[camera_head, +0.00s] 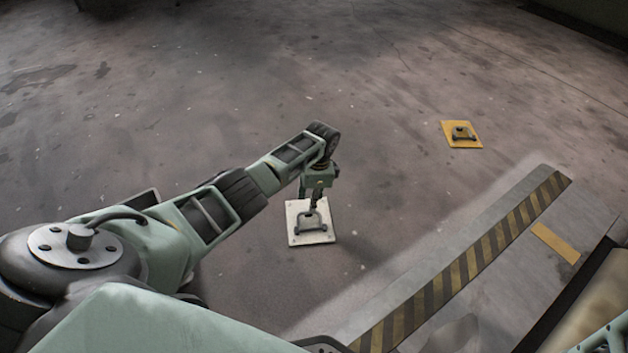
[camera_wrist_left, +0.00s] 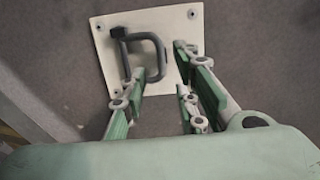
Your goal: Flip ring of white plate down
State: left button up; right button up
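The white plate (camera_head: 298,236) lies flat on the floor near the middle of the head view, with a dark grey ring (camera_head: 311,222) hinged on it. In the left wrist view the plate (camera_wrist_left: 185,20) fills the top middle, and the ring (camera_wrist_left: 146,38) shows as a D-shaped loop. My left gripper (camera_head: 314,203) points down over the plate. In the left wrist view its fingers (camera_wrist_left: 161,62) are apart: one overlaps the ring's lower part, the other is right of the ring. I cannot tell whether a finger touches the ring. My right gripper is not in view.
A yellow plate (camera_head: 474,141) with its own dark ring lies on the floor to the right, farther off. A low ledge with a black-and-yellow striped band (camera_head: 470,262) runs along the lower right. The concrete floor around the white plate is clear.

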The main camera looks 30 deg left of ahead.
pick_arm(q)
notch_tip(320, 180, up, 8)
jog(key=shift+w+d+f, duration=0.15)
jog(key=shift+d+f, duration=0.1)
jog(key=shift+d, duration=0.05)
